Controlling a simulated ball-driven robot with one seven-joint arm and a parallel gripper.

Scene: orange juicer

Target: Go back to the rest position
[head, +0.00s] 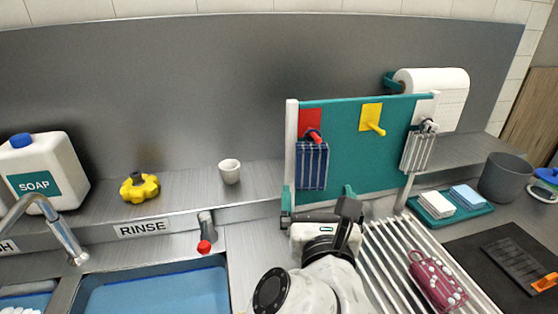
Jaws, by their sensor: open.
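My gripper (318,212) is in the lower middle of the head view, at the end of my white arm. Its dark fingers stand apart, and I see nothing held between them. It is in front of the lower left part of a teal pegboard (352,155). The arm and gripper body hide part of the counter and the left end of a ribbed metal drying rack (385,262). I cannot tell the exact gap between the fingers and the board.
A maroon item (435,280) lies on the rack. Striped cloths hang from the board's red (310,124) and right hooks. A blue basin (155,289) lies below. A grey cup (505,177) stands right.

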